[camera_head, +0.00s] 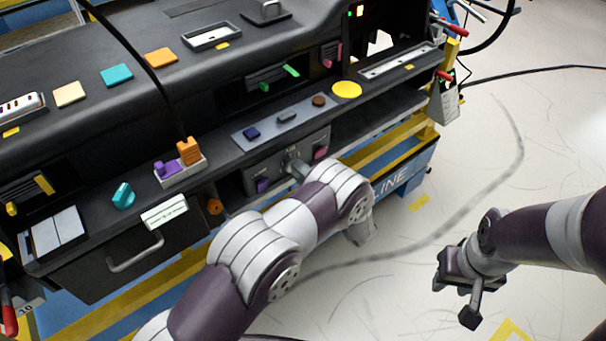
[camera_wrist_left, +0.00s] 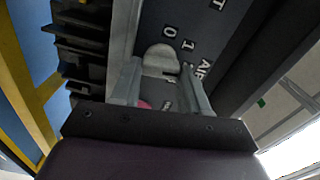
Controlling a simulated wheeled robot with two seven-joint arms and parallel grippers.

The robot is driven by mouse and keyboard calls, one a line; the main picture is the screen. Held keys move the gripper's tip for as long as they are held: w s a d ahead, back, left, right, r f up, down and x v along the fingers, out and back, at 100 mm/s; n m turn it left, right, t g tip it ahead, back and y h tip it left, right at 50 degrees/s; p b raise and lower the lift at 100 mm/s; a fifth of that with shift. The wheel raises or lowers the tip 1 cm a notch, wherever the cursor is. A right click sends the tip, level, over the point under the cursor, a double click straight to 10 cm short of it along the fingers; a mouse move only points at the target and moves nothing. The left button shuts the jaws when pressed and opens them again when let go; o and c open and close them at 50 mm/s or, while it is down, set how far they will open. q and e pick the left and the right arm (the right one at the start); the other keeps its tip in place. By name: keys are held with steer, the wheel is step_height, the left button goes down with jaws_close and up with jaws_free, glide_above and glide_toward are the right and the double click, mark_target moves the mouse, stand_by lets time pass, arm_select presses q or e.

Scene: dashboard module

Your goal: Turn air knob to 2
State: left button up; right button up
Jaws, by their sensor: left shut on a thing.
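The air knob (camera_wrist_left: 161,60) is a grey rounded knob on a dark panel with white "AIR", "0" and "1" markings, seen in the left wrist view. My left gripper (camera_wrist_left: 160,85) is shut on it, with one finger on each side. In the head view my left gripper (camera_head: 297,168) is at the air panel (camera_head: 262,172), low on the front of the dashboard, and my arm hides part of it. I cannot read the knob's exact setting. My right gripper (camera_head: 456,299) is open and empty over the floor at the right.
A purple piece (camera_head: 263,185) and a pink piece (camera_head: 321,152) flank the knob on the panel. A drawer handle (camera_head: 136,254) protrudes at left.

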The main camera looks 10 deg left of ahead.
arm_select(q)
steer(key=shift+m, duration=0.5)
stand_by(0.3)
steer(key=o, duration=1.1)
steer(key=shift+c, duration=0.2)
steer(key=b+v, duration=0.1)
steer(key=v, duration=1.1)
steer(key=shift+s+d+b, duration=0.25)
steer(key=shift+d+b, duration=0.1)
